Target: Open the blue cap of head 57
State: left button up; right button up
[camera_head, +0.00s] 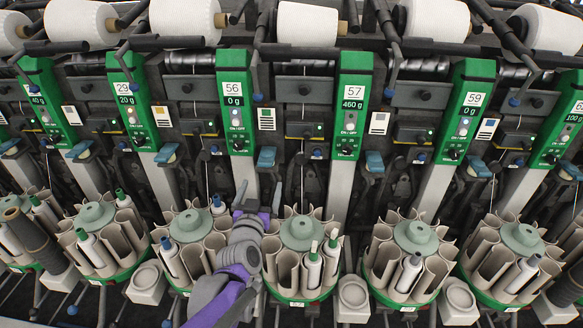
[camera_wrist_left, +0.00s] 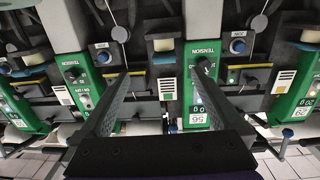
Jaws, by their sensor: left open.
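The green panel of head 57 (camera_head: 352,100) reads 57 and 460 g, right of centre in the head view. A blue cap (camera_head: 373,162) sits just right of its foot, and another blue cap (camera_head: 266,157) sits to its left, beside the panel of head 56 (camera_head: 236,100). I cannot tell for sure which cap belongs to head 57. Both look seated. My left gripper (camera_head: 257,197) is open and empty, just below the left of these caps, apart from it as far as I can see. In the left wrist view its fingers (camera_wrist_left: 160,82) spread before the machine front. My right gripper is out of view.
Below the panels stand round magazines (camera_head: 301,230) with grey pockets, some holding bobbins. My left arm passes between two magazines. White yarn packages (camera_head: 308,24) and dark arms line the top. In the left wrist view the head 56 panel (camera_wrist_left: 196,118) appears upside down beside one finger.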

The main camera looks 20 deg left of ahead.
aim_at(265, 166)
pick_arm(q)
jog(key=shift+y, duration=0.4)
jog(key=x, duration=1.1)
jog(key=shift+w+a+r+p, duration=0.2)
jog(key=shift+w+r+p, duration=0.1)
jog(key=shift+w, duration=0.1)
grip_shut()
